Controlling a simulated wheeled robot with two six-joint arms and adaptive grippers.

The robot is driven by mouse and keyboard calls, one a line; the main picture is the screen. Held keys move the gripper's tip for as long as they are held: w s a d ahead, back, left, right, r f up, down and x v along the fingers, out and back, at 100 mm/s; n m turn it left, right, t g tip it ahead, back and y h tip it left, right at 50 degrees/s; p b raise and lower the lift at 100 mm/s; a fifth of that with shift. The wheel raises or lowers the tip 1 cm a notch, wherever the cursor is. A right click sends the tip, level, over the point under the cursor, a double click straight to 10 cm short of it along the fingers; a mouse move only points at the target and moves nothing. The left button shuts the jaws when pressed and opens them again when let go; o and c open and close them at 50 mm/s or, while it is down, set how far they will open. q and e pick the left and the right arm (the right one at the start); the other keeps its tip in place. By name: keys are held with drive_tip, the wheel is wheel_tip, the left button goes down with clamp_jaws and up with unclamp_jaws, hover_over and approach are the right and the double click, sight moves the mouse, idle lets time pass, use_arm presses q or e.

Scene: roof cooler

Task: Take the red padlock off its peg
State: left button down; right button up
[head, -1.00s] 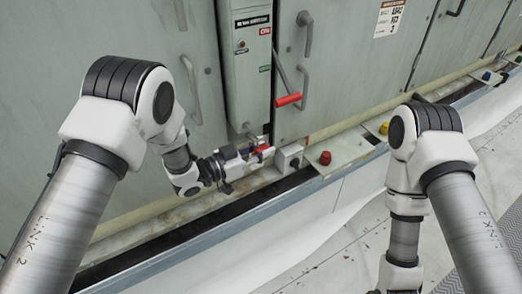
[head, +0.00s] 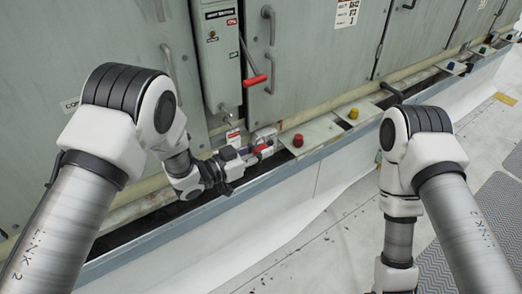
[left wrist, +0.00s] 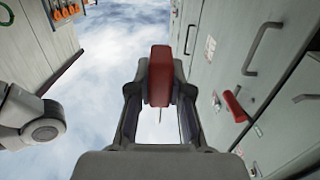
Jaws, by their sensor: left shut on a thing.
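My left gripper (head: 256,152) is shut on the red padlock (head: 263,148), in front of the lower cabinet wall. In the left wrist view the padlock (left wrist: 160,75) is a red block between the two fingers, with sky behind it. No peg shows touching it in that view. In the head view the padlock overlaps a grey bracket (head: 265,134) behind it, and I cannot tell whether they touch. My right arm comes down at the right, and its gripper is out of the picture.
A grey switch box (head: 216,55) with a red-handled lever (head: 254,80) is on the cabinet above. A white tag (head: 233,137) hangs below it. A red knob (head: 297,140) and a yellow knob (head: 353,113) stand along the ledge to the right.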

use_arm(q)
drive_tip(key=shift+s+d+r, duration=0.1)
drive_tip(key=shift+s, duration=0.1)
drive_tip(key=shift+s+d, duration=0.2)
drive_tip(key=s+d+p, duration=0.3)
drive_tip(key=s+p, duration=0.2)
drive_tip(key=p, duration=0.2)
drive_tip(key=shift+s+d, duration=0.25)
drive_tip(key=shift+s, duration=0.1)
idle(0.6)
idle(0.4)
